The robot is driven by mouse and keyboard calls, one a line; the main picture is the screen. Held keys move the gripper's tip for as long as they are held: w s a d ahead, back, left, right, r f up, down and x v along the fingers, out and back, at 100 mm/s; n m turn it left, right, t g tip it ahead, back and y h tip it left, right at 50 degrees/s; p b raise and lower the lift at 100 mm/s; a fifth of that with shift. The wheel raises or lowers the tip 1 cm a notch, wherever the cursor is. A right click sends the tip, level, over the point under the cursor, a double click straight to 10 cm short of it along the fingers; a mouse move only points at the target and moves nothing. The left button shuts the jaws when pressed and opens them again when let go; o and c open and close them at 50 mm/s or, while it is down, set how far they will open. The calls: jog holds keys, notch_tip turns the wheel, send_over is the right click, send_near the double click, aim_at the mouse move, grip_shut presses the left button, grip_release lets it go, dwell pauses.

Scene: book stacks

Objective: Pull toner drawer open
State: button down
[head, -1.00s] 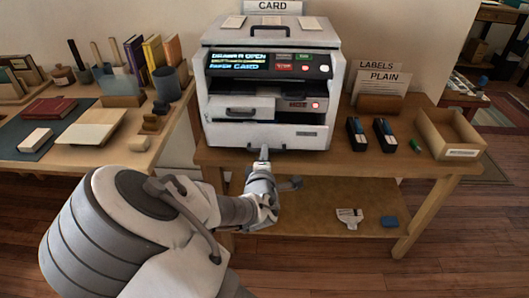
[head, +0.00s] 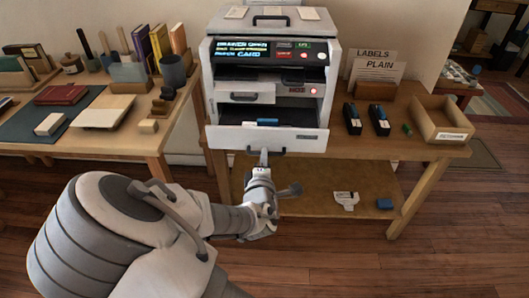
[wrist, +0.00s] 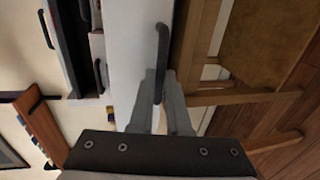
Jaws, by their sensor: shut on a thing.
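The white printer (head: 222,60) stands on the wooden table. Its bottom drawer, the toner drawer (head: 230,137), is pulled out toward me, and something blue (head: 268,122) shows inside it. The drawer has a dark handle, seen in the wrist view (wrist: 162,62) between the fingers. My gripper (head: 264,158) is at the front of this drawer, shut on the handle; in the wrist view the fingers (wrist: 158,98) lie on both sides of it. The drawer's inside is mostly hidden by its front panel.
Two dark staplers (head: 380,120) and an open tray (head: 440,122) stand right of the printer. A lower shelf (head: 310,208) lies beneath the drawer. A side table (head: 150,160) with books is at the left. The floor in front is clear.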

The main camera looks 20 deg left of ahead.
jog(key=shift+s+d, duration=0.1)
jog(key=shift+s, duration=0.3)
jog(key=c, duration=0.9)
grip_release()
jog(key=shift+s, duration=0.15)
